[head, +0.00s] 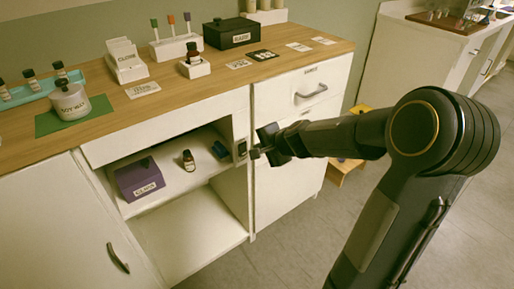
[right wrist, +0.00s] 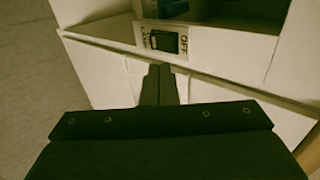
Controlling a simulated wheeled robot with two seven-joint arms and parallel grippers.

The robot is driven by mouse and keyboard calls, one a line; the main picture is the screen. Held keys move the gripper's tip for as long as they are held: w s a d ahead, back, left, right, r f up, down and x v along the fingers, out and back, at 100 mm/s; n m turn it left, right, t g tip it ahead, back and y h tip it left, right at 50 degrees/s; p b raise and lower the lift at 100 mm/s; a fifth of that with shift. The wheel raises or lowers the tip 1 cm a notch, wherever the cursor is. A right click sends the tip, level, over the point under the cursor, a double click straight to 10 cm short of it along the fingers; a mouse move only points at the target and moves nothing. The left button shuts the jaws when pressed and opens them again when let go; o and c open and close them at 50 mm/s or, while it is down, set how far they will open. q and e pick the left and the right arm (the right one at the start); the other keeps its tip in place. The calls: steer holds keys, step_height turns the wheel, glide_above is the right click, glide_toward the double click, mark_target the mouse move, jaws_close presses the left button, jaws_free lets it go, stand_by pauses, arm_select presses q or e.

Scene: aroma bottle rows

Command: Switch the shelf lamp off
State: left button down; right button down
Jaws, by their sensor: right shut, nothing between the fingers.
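The lamp switch (head: 241,149) is a dark rocker on a pale plate, on the upright edge at the right of the open shelf. It shows larger in the right wrist view (right wrist: 164,41), with the word OFF at the plate's right end. My right gripper (head: 257,153) is shut and empty, with its tips close to the switch, just right of it in the head view. In the right wrist view the closed fingers (right wrist: 159,72) end just below the plate; I cannot tell whether they touch. The lamp itself is not visible. My left gripper is out of view.
The open shelf holds a purple box (head: 139,181), a small brown bottle (head: 188,161) and a dark item (head: 220,150). A drawer handle (head: 311,91) sticks out above my right forearm. The wooden counter (head: 200,97) carries bottles, cards and a black box (head: 231,33).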

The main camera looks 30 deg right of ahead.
steer(key=s+r+p, duration=0.4)
steer(key=r, duration=0.2)
steer(key=shift+s+d+r, duration=0.15)
steer(key=shift+s+d, duration=0.05)
steer(key=s+a+r+n+g+y, duration=0.1)
steer(key=s+a+r+n+y, duration=0.25)
steer(key=s+a+n, duration=0.6)
steer(key=s+a+f+n+g, duration=0.1)
steer(key=s+a+n+g, duration=0.15)
steer(key=s, duration=0.45)
steer(key=s+a+f+n+g, duration=0.1)
steer(key=s+a+f+n, duration=0.15)
steer(key=s, duration=0.45)
step_height(320, 180, up, 16)
steer(key=p, duration=1.5)
steer(key=shift+r+n+p, duration=0.15)
steer(key=shift+n+p, duration=0.15)
steer(key=shift+n, duration=0.15)
steer(key=shift+w+h, duration=0.1)
steer(key=shift+h, duration=0.15)
